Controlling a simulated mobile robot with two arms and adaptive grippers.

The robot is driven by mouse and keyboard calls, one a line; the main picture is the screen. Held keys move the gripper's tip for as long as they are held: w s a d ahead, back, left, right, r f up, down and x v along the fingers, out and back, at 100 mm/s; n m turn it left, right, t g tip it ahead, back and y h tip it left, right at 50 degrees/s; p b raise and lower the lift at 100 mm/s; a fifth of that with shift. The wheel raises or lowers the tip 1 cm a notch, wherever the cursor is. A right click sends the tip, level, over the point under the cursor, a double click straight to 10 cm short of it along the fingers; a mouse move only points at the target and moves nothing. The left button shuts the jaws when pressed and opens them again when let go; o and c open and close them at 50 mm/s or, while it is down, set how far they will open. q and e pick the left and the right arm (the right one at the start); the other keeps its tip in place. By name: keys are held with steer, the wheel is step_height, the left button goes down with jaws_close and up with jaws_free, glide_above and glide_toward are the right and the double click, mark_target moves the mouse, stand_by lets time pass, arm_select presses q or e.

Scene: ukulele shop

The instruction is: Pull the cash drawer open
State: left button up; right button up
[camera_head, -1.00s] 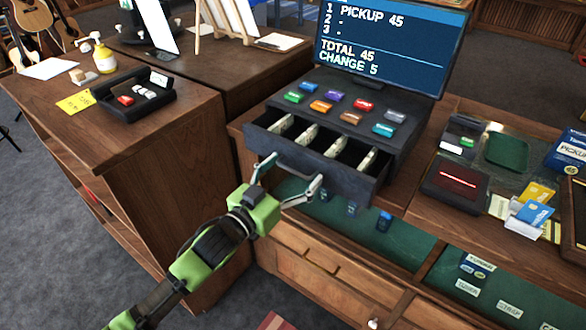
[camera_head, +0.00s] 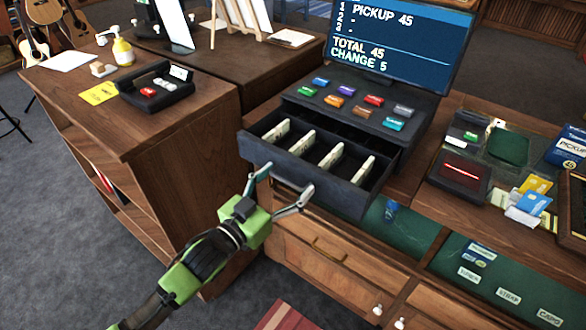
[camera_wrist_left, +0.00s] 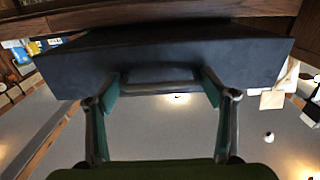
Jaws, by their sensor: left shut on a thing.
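The cash drawer (camera_head: 350,192) is dark and stands well out of the register (camera_head: 352,105). Several compartments with upright banknotes show inside it. My left gripper (camera_head: 280,186) is at the drawer's front, shut on the handle (camera_head: 290,184). In the left wrist view the two fingers (camera_wrist_left: 160,95) stand at either end of the handle (camera_wrist_left: 158,76), under the drawer front (camera_wrist_left: 250,62). The screen (camera_head: 400,42) above the register reads "TOTAL 45" and "CHANGE 5". My right gripper shows in neither view.
A wooden counter at left holds a black tray (camera_head: 158,90), a yellow note (camera_head: 99,92) and a yellow bottle (camera_head: 122,51). A card reader (camera_head: 460,177) and blue and yellow cards (camera_head: 533,195) lie right of the register. Wooden drawers (camera_head: 325,258) are below.

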arm_select(q)
steer(key=shift+s+a+r, duration=0.15)
steer(key=shift+s+r, duration=0.05)
steer(key=shift+s, duration=0.1)
steer(key=shift+w+f, duration=0.1)
steer(key=shift+w+d+f, duration=0.15)
steer(key=shift+w+d, duration=0.2)
steer(key=o, duration=1.3)
steer(key=shift+s, duration=0.1)
steer(key=shift+a, duration=0.15)
steer(key=shift+s+a, duration=0.1)
steer(key=shift+s, duration=0.15)
steer(key=v, duration=1.1)
steer(key=shift+s+a, duration=0.15)
steer(key=shift+s, duration=0.1)
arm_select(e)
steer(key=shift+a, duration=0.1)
